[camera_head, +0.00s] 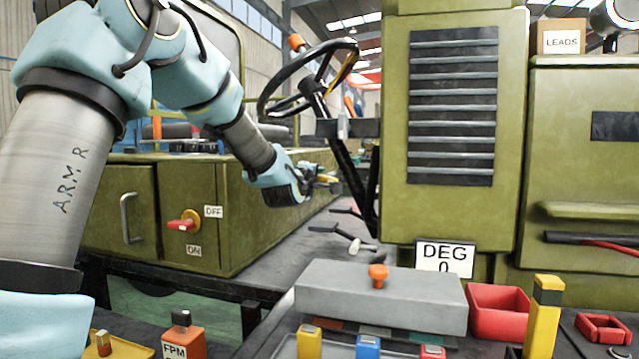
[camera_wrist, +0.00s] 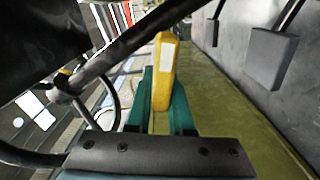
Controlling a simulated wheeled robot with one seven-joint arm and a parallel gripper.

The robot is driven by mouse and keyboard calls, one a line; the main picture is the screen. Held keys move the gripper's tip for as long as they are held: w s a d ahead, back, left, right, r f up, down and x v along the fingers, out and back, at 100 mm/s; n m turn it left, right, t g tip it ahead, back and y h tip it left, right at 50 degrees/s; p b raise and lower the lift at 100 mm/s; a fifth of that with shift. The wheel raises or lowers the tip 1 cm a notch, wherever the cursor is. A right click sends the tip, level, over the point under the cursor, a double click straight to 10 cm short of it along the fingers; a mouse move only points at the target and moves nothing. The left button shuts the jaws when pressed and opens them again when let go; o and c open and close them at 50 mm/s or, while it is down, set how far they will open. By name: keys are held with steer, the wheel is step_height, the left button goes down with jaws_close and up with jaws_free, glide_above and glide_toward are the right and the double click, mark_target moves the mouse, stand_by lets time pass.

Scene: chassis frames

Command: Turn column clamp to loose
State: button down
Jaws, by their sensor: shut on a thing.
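My gripper (camera_head: 324,180) reaches in from the left to the black steering column (camera_head: 357,175) below the steering wheel. In the wrist view its two green fingers (camera_wrist: 161,98) are shut on a yellow lever (camera_wrist: 165,62) with a pale patch, which appears to be the column clamp's handle. The lever stands upright between the fingers. A dark bar (camera_wrist: 125,50) runs diagonally close to its left. Where the lever joins the column is hidden, and no loose or tight marking is readable. In the head view the gripped lever is too small to make out clearly.
Pedals (camera_head: 347,212) stand below the column. A green louvred cabinet (camera_head: 455,100) rises on the right. A green box with a red OFF/ON switch (camera_head: 184,223) is at left. A grey block (camera_head: 380,300), red bins (camera_head: 508,310) and a yellow post (camera_head: 543,315) fill the front.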

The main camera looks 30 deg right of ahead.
steer(key=shift+f+n+b, duration=0.35)
steer(key=shift+n+b, duration=0.25)
steer(key=shift+n, duration=0.5)
steer(key=c, duration=0.8)
jaws_free()
steer(key=v, duration=1)
steer(key=shift+s+a+b, duration=0.25)
steer(key=shift+a+b, duration=0.05)
steer(key=shift+a, duration=0.05)
